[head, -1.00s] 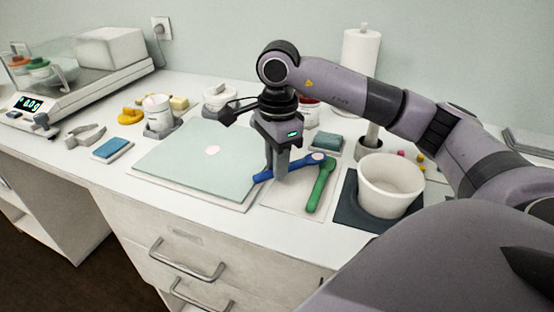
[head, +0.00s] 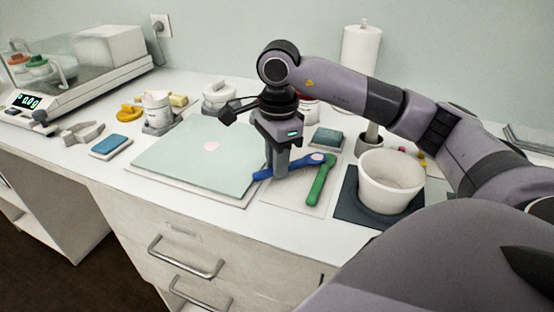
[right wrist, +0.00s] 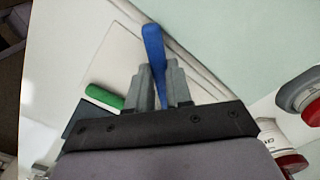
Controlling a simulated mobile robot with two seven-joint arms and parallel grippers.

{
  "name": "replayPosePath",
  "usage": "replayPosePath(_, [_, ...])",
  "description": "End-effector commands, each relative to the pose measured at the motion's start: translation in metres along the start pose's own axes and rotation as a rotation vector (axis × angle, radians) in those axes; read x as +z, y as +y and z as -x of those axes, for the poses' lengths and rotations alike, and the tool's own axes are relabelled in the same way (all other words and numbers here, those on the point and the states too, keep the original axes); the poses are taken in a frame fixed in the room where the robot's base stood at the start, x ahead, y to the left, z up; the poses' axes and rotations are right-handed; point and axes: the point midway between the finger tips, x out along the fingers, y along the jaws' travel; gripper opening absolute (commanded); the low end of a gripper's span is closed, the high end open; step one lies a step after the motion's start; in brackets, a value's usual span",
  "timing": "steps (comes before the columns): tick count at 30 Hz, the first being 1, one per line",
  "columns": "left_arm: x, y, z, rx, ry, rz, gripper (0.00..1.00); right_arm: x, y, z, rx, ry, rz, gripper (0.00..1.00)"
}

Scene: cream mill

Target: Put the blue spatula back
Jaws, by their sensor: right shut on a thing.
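The blue spatula (head: 306,160) lies low over a pale rectangular mat (head: 289,196), its left end close to the glass-like board. My right gripper (head: 280,172) points down and is shut on it. In the right wrist view the blue spatula (right wrist: 154,48) sticks out from between the fingers (right wrist: 160,88). I cannot tell whether the spatula touches the mat. A green spatula (head: 321,182) lies on the mat just right of the gripper, its upper end by the blue one's right end. It also shows in the right wrist view (right wrist: 104,97). My left gripper is not in view.
A pale green board (head: 190,158) with a pinkish spot lies left of the gripper. A white tub (head: 391,180) stands on a dark mat (head: 350,207) to the right. Behind are a teal sponge block (head: 327,138) and a paper roll (head: 360,55). A scale (head: 70,88) stands far left.

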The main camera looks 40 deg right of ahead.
Motion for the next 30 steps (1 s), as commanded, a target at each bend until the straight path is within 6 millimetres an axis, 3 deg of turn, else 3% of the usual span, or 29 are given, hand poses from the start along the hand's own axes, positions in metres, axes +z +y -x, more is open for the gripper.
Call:
replayPosePath(3, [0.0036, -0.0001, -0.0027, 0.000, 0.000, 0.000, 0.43, -0.0006, 0.0019, -0.0099, 0.012, 0.007, 0.001, 0.00])
replayPosePath(11, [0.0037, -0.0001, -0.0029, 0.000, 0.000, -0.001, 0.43, -0.0003, 0.0025, -0.0115, 0.015, 0.007, 0.002, 0.00])
replayPosePath(12, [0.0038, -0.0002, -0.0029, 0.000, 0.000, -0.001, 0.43, -0.0002, 0.0025, -0.0115, 0.015, 0.006, 0.002, 0.29])
replayPosePath(14, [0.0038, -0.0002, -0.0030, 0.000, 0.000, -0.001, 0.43, -0.0001, 0.0022, -0.0112, 0.014, 0.005, 0.002, 0.48])
replayPosePath(30, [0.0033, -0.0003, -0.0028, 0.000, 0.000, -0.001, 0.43, -0.0005, 0.0002, -0.0084, 0.004, 0.003, -0.002, 0.49])
